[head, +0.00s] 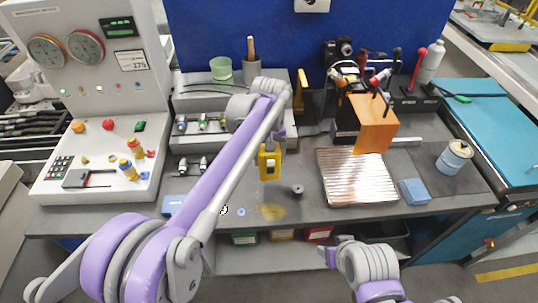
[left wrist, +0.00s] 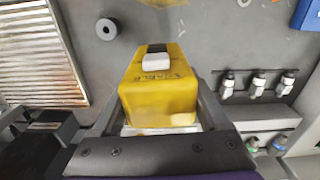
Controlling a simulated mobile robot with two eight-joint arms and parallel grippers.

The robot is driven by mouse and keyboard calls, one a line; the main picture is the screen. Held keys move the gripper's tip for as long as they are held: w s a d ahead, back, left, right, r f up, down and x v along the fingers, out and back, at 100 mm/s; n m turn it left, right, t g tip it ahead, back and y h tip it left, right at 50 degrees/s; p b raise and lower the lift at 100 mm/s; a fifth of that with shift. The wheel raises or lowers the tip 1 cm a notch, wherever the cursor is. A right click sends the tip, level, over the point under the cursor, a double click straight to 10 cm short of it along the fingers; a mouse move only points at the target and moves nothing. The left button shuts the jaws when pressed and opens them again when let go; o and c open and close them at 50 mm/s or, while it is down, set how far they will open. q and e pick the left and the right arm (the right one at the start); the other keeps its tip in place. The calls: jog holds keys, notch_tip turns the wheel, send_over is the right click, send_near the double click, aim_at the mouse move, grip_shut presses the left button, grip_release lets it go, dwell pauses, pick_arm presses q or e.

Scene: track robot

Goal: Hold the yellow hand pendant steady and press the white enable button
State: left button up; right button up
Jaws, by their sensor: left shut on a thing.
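The yellow hand pendant (head: 269,166) hangs upright over the middle of the bench in the head view. My left gripper (head: 272,146) is shut on its upper part. In the left wrist view the pendant (left wrist: 158,100) sits between the two fingers of the left gripper (left wrist: 160,116). The white enable button (left wrist: 157,61) shows on the pendant, beside dark lettering and a black patch. My right gripper (head: 328,256) is low in the head view, in front of the bench and apart from the pendant; its jaws are too unclear to read.
A ribbed metal plate (head: 356,177) lies right of the pendant, with an orange box (head: 375,124) behind it. A small dark ring (head: 298,190) and a blue block (head: 414,191) lie on the grey bench. A control panel (head: 95,165) stands at left.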

aim_at(269, 167)
pick_arm(q)
jog(key=shift+f+b, duration=1.15)
jog(key=shift+f, duration=1.3)
pick_arm(e)
jog(key=f, duration=0.1)
jog(key=s+f, duration=0.1)
jog(key=f, duration=0.1)
pick_arm(q)
jog(key=o, duration=1.1)
jog(key=shift+c, duration=0.2)
grip_shut()
pick_arm(e)
grip_shut()
